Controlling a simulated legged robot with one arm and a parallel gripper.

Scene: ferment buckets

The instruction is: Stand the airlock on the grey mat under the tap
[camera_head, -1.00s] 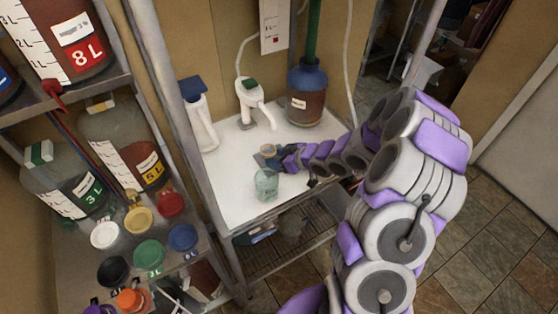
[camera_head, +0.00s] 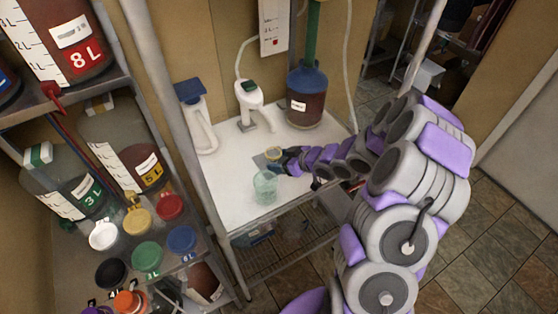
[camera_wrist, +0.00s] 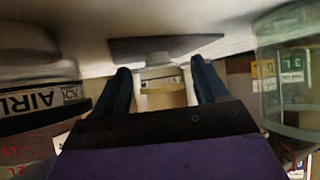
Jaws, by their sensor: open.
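A pale green glass jar (camera_head: 265,187) stands close in front; it also shows in the wrist view (camera_wrist: 287,75). A brown carboy (camera_head: 307,97) stands behind, and a blue-topped white handle (camera_head: 197,118) at left. The shelf (camera_head: 125,60) holds large jars and coloured lids.

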